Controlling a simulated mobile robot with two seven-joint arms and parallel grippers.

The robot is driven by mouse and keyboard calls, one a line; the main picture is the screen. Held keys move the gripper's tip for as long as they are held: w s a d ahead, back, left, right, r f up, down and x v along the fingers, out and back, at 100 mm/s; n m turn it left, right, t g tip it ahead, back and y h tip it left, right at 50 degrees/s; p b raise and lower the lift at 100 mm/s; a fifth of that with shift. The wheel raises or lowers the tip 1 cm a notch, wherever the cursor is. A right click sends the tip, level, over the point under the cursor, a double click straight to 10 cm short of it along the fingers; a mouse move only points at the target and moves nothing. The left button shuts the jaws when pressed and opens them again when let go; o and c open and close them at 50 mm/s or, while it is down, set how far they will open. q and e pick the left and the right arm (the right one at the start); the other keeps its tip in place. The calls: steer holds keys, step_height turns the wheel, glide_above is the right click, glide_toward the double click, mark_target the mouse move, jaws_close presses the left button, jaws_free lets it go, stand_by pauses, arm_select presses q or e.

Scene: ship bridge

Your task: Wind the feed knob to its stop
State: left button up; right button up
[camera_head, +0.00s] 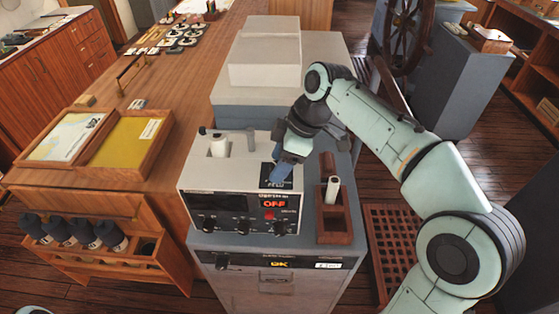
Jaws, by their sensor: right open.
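A pale grey instrument box (190,182) stands on a grey cabinet, with a white roll (219,146) upright on its top left. Its front has a dark display, a red "OFF" readout and several small black knobs (243,226). A black panel (276,183) with white lettering too small to read lies on its top right. My right gripper (279,168) points down over this panel, its blue fingers open and close to it. Any knob under the fingers is hidden, and I cannot tell which knob is the feed knob. My left gripper is out of view.
A wooden holder (334,226) with a white cylinder stands right of the box. A grey block with a pale box (264,62) stands behind. The wooden counter (175,120) at left carries trays. Dark bottles sit in a rack (130,262) below. A ship's wheel (402,35) is at the back.

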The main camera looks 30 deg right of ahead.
steer(key=shift+w+f, duration=0.1)
steer(key=shift+f, duration=0.1)
steer(key=c, duration=1)
